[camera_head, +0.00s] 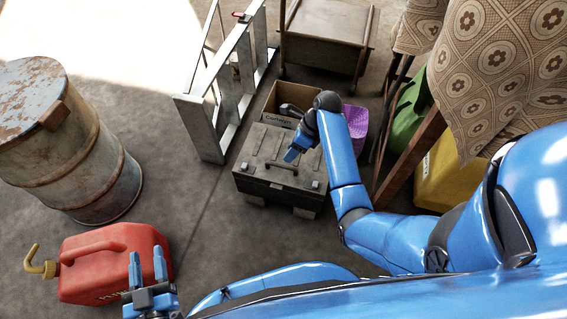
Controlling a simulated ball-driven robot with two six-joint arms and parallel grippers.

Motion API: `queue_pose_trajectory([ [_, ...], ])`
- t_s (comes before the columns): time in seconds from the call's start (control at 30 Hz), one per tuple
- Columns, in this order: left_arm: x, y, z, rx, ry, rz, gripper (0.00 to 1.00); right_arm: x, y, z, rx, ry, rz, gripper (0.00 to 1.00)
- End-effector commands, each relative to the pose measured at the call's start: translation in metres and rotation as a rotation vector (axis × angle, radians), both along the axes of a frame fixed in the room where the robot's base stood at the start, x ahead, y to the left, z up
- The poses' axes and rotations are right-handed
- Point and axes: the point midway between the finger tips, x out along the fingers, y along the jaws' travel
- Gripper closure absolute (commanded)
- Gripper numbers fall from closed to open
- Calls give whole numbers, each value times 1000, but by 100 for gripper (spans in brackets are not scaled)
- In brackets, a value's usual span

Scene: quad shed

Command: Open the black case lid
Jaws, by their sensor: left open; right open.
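A red fuel can (100,255) with a yellow spout lies at the lower left, below a rusty barrel (75,150). Behind the case are a cardboard box (280,98), a metal ladder (222,90) and a purple basket (357,120). A cloth-covered table (490,60) stands right. Floor left of the case is clear.

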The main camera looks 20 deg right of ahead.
Motion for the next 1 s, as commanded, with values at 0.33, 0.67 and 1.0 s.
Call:
queue_pose_trajectory([
  [0.33, 0, 0, -34, 0, 0, 0, 57, 3, 21, -50, -1, 0, 1, 58],
  [0.67, 0, 0, -40, 0, -1, 0, 57, 4, 27, -59, -1, -1, 1, 58],
  [1.0, 0, 0, -39, 0, -1, 0, 57, 4, 27, -59, -1, -1, 1, 81],
])
